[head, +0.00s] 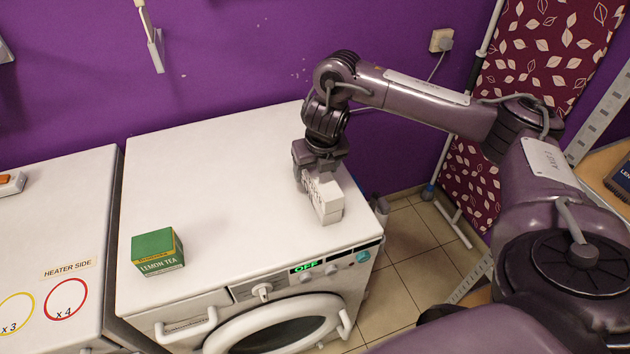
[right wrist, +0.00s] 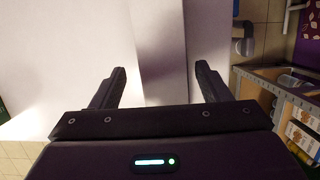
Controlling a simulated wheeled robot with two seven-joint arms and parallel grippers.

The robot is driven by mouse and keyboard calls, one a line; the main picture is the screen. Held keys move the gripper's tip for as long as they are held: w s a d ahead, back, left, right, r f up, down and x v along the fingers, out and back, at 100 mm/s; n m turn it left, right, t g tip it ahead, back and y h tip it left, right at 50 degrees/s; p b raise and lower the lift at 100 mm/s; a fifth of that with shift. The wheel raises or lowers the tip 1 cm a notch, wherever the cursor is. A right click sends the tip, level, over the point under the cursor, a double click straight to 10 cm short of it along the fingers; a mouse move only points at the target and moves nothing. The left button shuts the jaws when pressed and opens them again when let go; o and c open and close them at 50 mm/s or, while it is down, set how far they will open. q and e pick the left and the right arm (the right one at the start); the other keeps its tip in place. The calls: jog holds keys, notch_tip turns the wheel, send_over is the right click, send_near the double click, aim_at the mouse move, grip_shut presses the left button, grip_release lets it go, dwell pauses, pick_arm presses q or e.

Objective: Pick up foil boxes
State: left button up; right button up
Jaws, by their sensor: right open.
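A white box (head: 327,202) with dark lettering stands on the white washing machine top near its right front part. My right gripper (head: 316,176) is above and around it, fingers down, and hides part of it. In the right wrist view, the white box (right wrist: 158,45) lies between the two open fingers of my right gripper (right wrist: 160,72), with a gap visible on both sides. I cannot tell whether its label names foil. My left gripper is not in view.
A green lemon tea box (head: 158,252) stands on the washing machine (head: 215,165), left of the white box. A white cabinet (head: 65,200) marked HEATER SIDE is at left. Shelves (right wrist: 262,90) with goods are at right. The machine top's back is clear.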

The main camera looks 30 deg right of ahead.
jog(key=x, duration=0.4)
jog(key=shift+w+d+f, duration=0.2)
jog(key=shift+d+f, duration=0.1)
jog(key=shift+f, duration=0.2)
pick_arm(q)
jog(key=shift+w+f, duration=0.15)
pick_arm(e)
jog(key=c, duration=1.3)
